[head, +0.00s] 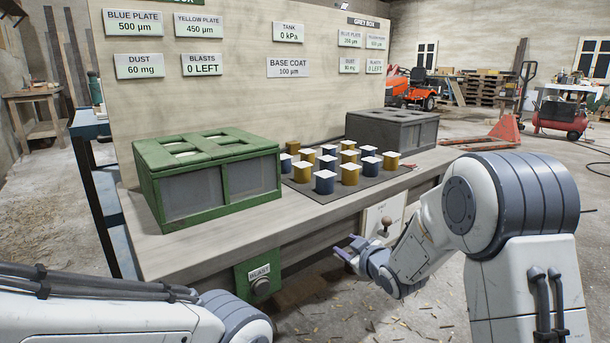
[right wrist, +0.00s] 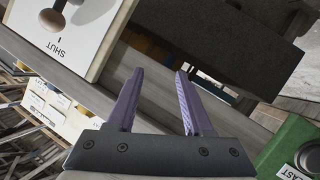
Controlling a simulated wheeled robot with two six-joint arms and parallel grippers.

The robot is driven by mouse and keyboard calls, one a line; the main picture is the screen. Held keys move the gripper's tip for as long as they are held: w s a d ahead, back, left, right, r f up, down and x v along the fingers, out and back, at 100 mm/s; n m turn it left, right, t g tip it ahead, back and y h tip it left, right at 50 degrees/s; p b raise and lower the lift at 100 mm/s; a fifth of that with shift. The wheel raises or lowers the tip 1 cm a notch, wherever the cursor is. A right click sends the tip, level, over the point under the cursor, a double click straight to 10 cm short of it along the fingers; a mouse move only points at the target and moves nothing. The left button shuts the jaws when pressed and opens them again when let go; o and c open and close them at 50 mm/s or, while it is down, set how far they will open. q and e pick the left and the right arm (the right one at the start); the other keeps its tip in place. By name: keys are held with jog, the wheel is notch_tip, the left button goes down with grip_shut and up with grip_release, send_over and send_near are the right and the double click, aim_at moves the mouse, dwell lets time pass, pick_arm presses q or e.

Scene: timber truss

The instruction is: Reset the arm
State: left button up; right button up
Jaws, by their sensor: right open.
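My right gripper (head: 352,247) is in front of the bench, below its front edge, near a white panel (head: 384,215) with a knob. Its two purple fingers stand apart and empty in the right wrist view (right wrist: 158,100). That view also shows the white panel (right wrist: 75,30), marked SHUT, at upper left, apart from the fingers. My left arm comes in at the lower left of the head view; its gripper is out of the picture.
A green box (head: 215,180) and a grey box (head: 392,130) stand on the bench (head: 240,228). Several blue and yellow blocks with white tops sit on a dark mat (head: 345,186) between them.

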jog(key=s+a+r+m+g+h+p, duration=0.1)
jog(key=s+a+g+p, duration=0.2)
jog(key=s, duration=0.7)
jog(key=s+a+r+m+g+h, duration=0.15)
jog(key=s+a+g, duration=0.3)
jog(key=s, duration=0.55)
jog(key=s+d+r+g+p, duration=0.1)
jog(key=s+r+g+p, duration=0.15)
jog(key=s, duration=0.95)
jog(key=s+r+g+p, duration=0.2)
jog(key=s+g, duration=0.2)
jog(key=s, duration=0.7)
notch_tip(320, 180, up, 35)
jog(key=p, duration=3.6)
jog(key=shift+w+r+n+h, duration=0.15)
jog(key=shift+n+h, duration=0.2)
